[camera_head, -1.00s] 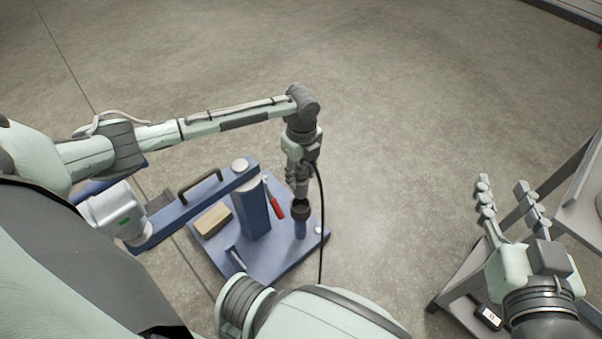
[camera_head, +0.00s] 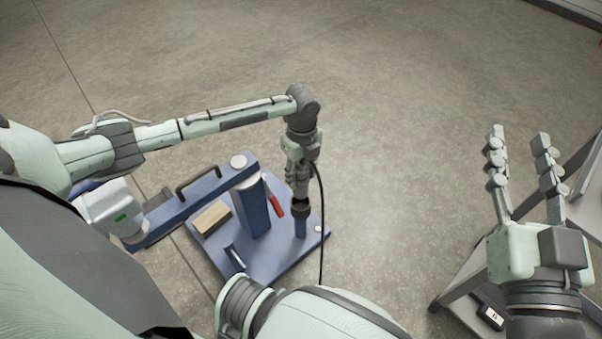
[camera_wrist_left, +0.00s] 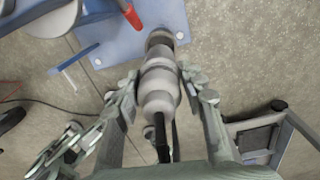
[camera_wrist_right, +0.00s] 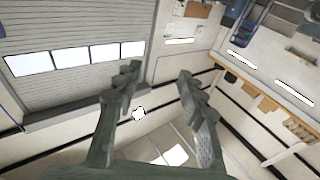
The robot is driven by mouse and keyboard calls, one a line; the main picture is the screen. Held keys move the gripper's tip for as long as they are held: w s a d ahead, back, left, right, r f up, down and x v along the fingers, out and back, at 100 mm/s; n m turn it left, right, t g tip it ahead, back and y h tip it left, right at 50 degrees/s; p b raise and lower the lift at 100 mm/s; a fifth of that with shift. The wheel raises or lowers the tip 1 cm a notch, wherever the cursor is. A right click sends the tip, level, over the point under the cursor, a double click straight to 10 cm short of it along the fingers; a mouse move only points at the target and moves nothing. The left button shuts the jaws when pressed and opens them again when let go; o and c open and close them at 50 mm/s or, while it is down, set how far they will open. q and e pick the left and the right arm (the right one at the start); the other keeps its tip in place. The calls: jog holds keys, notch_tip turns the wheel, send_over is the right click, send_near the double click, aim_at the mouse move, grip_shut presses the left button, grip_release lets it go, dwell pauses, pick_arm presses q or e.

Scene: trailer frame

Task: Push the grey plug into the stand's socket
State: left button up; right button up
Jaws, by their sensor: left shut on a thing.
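My left gripper (camera_head: 299,182) points down and is shut on the grey plug (camera_wrist_left: 159,88), above the front right part of the blue stand (camera_head: 283,258). The plug is a stepped grey cylinder with a black cable (camera_head: 321,220) trailing from its rear. Its front end meets the dark socket (camera_head: 300,209) on a short blue post; in the left wrist view the socket (camera_wrist_left: 159,40) lines up with the plug. How deep the plug sits cannot be told. My right gripper (camera_head: 521,155) is open and empty, raised at the right, fingers apart.
The stand carries a blue column, a beam with a dark handle (camera_head: 198,180), a tan block (camera_head: 211,217) and a red-handled tool (camera_head: 274,207). A grey cart (camera_head: 462,285) with a small black device (camera_head: 489,315) stands at the right. The floor beyond is clear.

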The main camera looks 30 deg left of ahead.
pick_arm(q)
jog(key=shift+f+b, duration=0.65)
jog(key=shift+b, duration=0.1)
jog(key=shift+f+b, duration=0.55)
jog(key=shift+f, duration=0.8)
pick_arm(e)
jog(key=s+r+t+y, duration=0.2)
jog(key=s+r+t, duration=0.1)
jog(key=r+t, duration=0.2)
jog(key=shift+r, duration=1.35)
pick_arm(q)
jog(key=shift+p, duration=0.45)
pick_arm(e)
jog(key=shift+s+r, duration=0.15)
jog(key=shift+r, duration=0.3)
pick_arm(q)
jog(key=shift+f, duration=0.35)
pick_arm(e)
jog(key=shift+f, duration=0.15)
pick_arm(q)
jog(key=shift+f+b, duration=1)
jog(key=shift+f, duration=1.15)
jog(key=o, duration=1.4)
jog(key=shift+c, duration=0.2)
pick_arm(e)
jog(key=shift+f, duration=0.85)
pick_arm(q)
jog(key=shift+r, duration=0.1)
